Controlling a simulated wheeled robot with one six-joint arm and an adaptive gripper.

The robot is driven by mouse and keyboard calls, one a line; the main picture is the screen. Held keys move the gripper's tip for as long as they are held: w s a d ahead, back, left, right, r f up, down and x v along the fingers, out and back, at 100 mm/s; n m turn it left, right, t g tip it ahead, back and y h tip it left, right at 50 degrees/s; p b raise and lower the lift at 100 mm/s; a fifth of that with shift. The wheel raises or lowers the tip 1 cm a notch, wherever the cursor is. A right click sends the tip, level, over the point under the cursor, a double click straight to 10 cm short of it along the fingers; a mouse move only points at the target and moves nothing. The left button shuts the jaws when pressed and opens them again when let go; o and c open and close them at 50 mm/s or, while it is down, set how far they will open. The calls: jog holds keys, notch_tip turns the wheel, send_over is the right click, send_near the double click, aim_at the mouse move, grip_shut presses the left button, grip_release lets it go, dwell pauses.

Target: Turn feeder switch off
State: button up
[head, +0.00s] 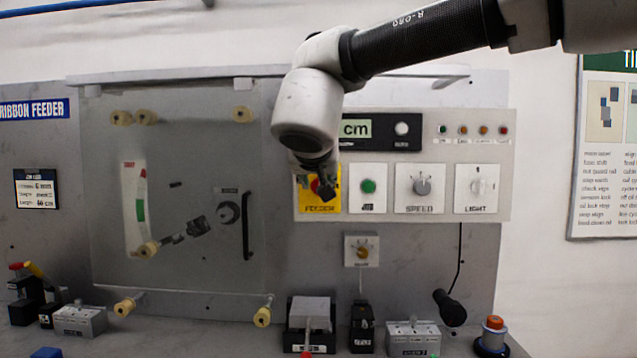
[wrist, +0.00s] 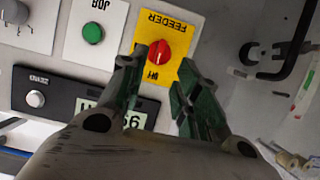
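The feeder switch is a red rotary knob (wrist: 158,51) on a yellow plate (wrist: 178,22) marked FEEDER. In the head view its yellow plate (head: 303,200) is partly covered by my gripper (head: 322,184). In the wrist view, which is upside down, my gripper (wrist: 156,75) has its two green-padded fingers spread apart. The knob shows in the gap between and just beyond the fingertips. Nothing is held. I cannot tell whether the fingers touch the plate or the knob. The knob's exact setting is too small to read.
Right of the feeder plate are a green JOB button (head: 368,186), a SPEED knob (head: 422,186) and a LIGHT switch (head: 481,187). A display (head: 357,129) sits above. A clear cover (head: 190,265) with a black handle (head: 247,226) is at left. Small devices line the bench below.

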jog(key=v, duration=0.4)
